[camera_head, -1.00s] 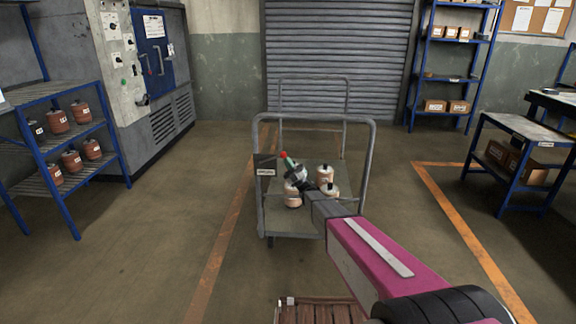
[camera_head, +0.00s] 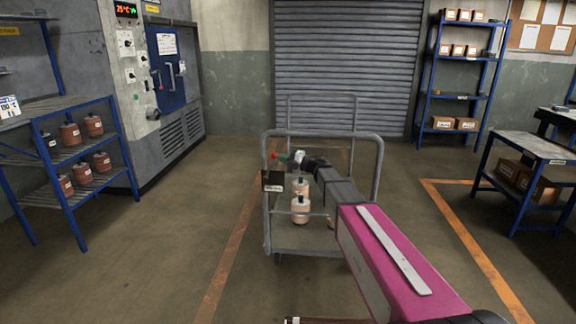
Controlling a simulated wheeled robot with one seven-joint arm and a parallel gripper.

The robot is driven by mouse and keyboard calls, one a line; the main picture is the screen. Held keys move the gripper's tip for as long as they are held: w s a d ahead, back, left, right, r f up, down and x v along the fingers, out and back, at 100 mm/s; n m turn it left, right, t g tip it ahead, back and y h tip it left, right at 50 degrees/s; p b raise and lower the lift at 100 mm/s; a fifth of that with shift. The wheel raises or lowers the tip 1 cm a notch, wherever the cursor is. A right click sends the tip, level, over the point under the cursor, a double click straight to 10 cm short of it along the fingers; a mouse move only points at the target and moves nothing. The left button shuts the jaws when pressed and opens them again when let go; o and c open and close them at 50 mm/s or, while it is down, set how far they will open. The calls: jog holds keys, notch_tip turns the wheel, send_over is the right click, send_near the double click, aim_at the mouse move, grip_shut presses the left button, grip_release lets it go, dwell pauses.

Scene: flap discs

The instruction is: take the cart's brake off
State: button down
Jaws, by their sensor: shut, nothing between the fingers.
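The grey cart (camera_head: 283,237) stands in the middle, with a tubular handle frame (camera_head: 381,165) on its near side. A dark plate with a white label (camera_head: 272,182) is fixed at the left post of that frame. Several pale canisters with dark tops (camera_head: 300,208) stand on the deck, partly hidden by my arm. My gripper (camera_head: 283,157) is shut and empty, above and just right of the labelled plate.
A blue shelf with brown canisters (camera_head: 70,134) stands at the left, beside a grey machine cabinet (camera_head: 140,100). A blue rack with boxes (camera_head: 460,70) and a workbench (camera_head: 530,146) stand at the right. The floor beside the cart is clear.

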jog(key=shift+a+r+g+h, duration=0.15)
jog(key=shift+a+r+h, duration=0.2)
jog(key=shift+a, duration=0.2)
jog(key=shift+a+r+g+h, duration=0.15)
jog(key=shift+a+r+h, duration=0.1)
jog(key=shift+a+h, duration=0.25)
jog(key=shift+w+a+r, duration=0.1)
jog(key=shift+a+r, duration=0.15)
jog(key=shift+a, duration=0.5)
jog(key=shift+w+a+r, duration=0.1)
jog(key=shift+a+r, duration=0.15)
jog(key=shift+a, duration=0.45)
jog(key=shift+s+a, duration=0.1)
jog(key=shift+a, duration=0.05)
